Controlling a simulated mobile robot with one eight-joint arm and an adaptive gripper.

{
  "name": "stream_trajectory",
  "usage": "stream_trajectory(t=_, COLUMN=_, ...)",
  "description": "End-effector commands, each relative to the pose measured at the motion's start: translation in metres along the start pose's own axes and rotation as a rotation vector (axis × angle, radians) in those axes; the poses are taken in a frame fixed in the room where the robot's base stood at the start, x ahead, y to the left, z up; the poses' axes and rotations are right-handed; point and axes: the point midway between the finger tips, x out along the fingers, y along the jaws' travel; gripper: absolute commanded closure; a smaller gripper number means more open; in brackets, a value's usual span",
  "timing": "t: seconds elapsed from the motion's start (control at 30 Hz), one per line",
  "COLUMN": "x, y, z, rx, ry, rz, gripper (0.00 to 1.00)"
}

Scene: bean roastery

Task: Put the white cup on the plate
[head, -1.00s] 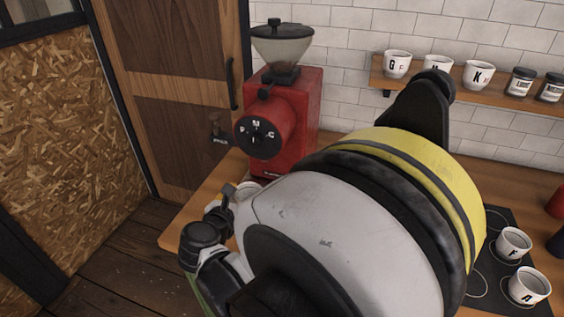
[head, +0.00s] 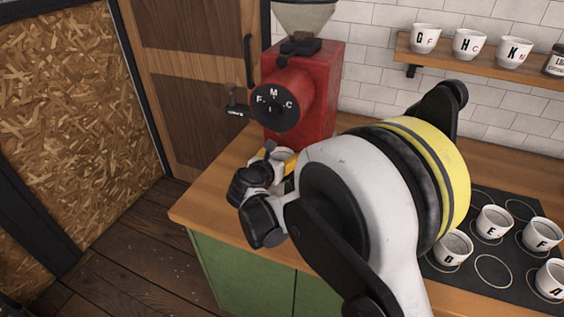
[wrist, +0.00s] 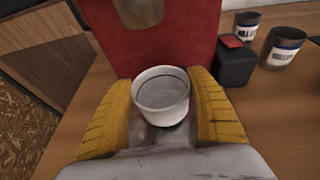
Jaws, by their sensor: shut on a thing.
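A white cup (wrist: 162,93) sits between the two yellow fingers of my gripper (wrist: 160,80) in the wrist view, and the fingers are shut on it. The cup looks upright, with its open top and grey inside showing. It is just in front of the red grinder's base. In the head view the cup (head: 281,155) shows only partly, below the grinder's round dial, with my arm in front of it. I cannot make out a plate in either view.
The red grinder (head: 318,95) stands on the wooden counter (head: 215,190). A black mat (head: 478,268) with ring marks holds several lettered white cups at the right. A wall shelf (head: 480,66) carries more cups. Dark labelled cans (wrist: 283,46) and a black box (wrist: 235,64) stand right of the grinder.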

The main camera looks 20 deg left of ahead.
Motion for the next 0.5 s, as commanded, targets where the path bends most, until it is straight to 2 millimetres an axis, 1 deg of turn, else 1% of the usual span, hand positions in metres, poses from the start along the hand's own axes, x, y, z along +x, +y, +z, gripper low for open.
stream_trajectory(t=0.03, x=0.0052, y=-0.0001, z=-0.01, rx=0.0, ry=-0.001, rz=0.0, gripper=0.7)
stream_trajectory(t=0.07, x=0.0071, y=-0.0002, z=-0.0111, rx=0.0, ry=0.0, rz=0.0, gripper=0.7)
stream_trajectory(t=0.3, x=0.0069, y=-0.0001, z=-0.0083, rx=0.0, ry=0.0, rz=0.0, gripper=0.7)
stream_trajectory(t=0.47, x=0.0086, y=-0.0001, z=-0.0128, rx=0.0, ry=0.0, rz=0.0, gripper=0.7)
stream_trajectory(t=0.5, x=0.0081, y=-0.0001, z=-0.0118, rx=0.0, ry=0.0, rz=0.0, gripper=0.2)
